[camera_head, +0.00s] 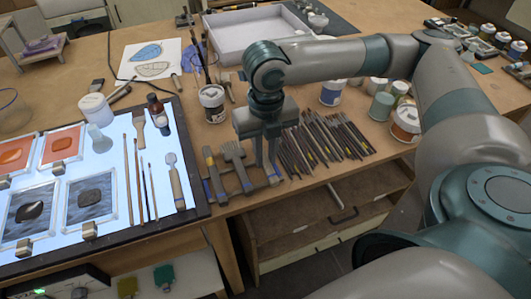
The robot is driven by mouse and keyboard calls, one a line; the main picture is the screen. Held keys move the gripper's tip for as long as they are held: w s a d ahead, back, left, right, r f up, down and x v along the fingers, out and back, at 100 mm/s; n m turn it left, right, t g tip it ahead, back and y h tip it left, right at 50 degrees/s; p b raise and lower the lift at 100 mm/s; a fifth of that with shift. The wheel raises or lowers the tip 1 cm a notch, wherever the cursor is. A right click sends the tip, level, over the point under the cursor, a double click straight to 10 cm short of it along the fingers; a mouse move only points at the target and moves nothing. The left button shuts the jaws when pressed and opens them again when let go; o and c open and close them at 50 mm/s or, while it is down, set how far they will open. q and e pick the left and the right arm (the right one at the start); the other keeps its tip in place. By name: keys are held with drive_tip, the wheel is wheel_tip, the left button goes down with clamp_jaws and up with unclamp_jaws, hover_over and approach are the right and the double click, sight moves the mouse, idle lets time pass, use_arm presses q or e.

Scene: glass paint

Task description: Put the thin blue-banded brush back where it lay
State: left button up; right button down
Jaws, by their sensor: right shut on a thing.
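My right gripper (268,168) points down over the near edge of the wooden table, at the left end of a row of many thin dark brushes or pencils (325,143). It is shut on a thin brush, the blue-banded one as far as I can tell. That brush is mostly hidden by the fingers, with a bit of blue near the tips. Whether it touches the table I cannot tell. Two wider brushes with blue ends (215,178) lie just left of the gripper. My left gripper is not in view.
A lit panel (105,165) on the left holds glass pieces, thin brushes (140,180) and a small brown bottle (157,110). A jar of brushes (211,103) stands behind the gripper. Paint pots (405,122) stand right of the row. A white tray (245,38) lies behind.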

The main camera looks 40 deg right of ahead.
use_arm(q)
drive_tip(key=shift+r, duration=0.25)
use_arm(e)
drive_tip(key=shift+f, duration=0.3)
drive_tip(key=c, duration=1.6)
unclamp_jaws()
drive_tip(key=shift+r, duration=1.35)
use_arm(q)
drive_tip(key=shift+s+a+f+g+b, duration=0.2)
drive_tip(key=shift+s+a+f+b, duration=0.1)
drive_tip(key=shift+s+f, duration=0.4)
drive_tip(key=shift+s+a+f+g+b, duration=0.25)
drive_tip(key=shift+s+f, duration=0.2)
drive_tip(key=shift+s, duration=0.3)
use_arm(e)
drive_tip(key=shift+s+r, duration=0.15)
drive_tip(key=shift+r, duration=7.2)
